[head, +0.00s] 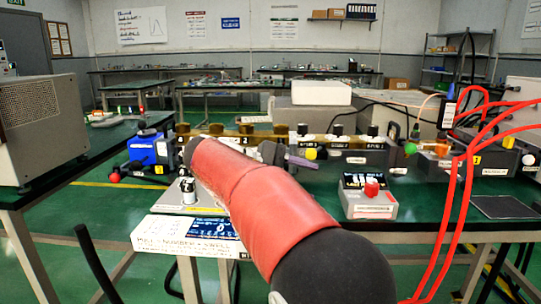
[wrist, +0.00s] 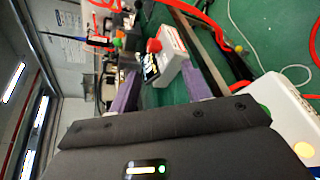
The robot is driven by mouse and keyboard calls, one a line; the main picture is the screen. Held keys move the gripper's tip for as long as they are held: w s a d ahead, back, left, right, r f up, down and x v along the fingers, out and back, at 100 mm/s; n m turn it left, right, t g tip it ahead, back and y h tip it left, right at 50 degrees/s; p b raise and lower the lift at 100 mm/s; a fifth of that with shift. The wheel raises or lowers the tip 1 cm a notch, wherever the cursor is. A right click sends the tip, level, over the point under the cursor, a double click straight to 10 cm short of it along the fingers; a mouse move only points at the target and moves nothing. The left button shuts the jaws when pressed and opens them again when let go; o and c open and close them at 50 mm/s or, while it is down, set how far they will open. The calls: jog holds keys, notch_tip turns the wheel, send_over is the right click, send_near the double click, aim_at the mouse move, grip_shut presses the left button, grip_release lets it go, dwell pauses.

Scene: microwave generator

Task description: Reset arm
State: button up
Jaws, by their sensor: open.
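My red arm stretches from the lower right of the head view over the green bench. My gripper (head: 297,160) is partly hidden behind it, with one purple finger showing. In the wrist view my gripper (wrist: 160,88) has its two purple fingers spread apart, with nothing held between them. Beyond the fingertips stands a grey-white box with a red button (wrist: 172,58). In the head view this box (head: 368,205) is on the bench, to the right of my arm.
A row of dark knobbed units (head: 338,148) stands behind my arm. A blue device (head: 143,151) and a white labelled panel (head: 178,230) are at left. Red cables (head: 455,215) hang at right. A grey cabinet (head: 40,125) stands far left.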

jog(key=s+d+f+m+y, duration=0.2)
jog(key=s+d+f+y, duration=0.5)
jog(key=s+d, duration=0.4)
jog(key=s+a+f+m+t+y, duration=0.2)
jog(key=s+f+m+y, duration=0.4)
jog(key=s+f, duration=0.4)
jog(key=s+y, duration=0.1)
jog(key=s, duration=0.3)
jog(key=shift+s+f+m+t, duration=0.15)
jog(key=shift+f+m+t, duration=0.15)
jog(key=shift+f+t, duration=0.1)
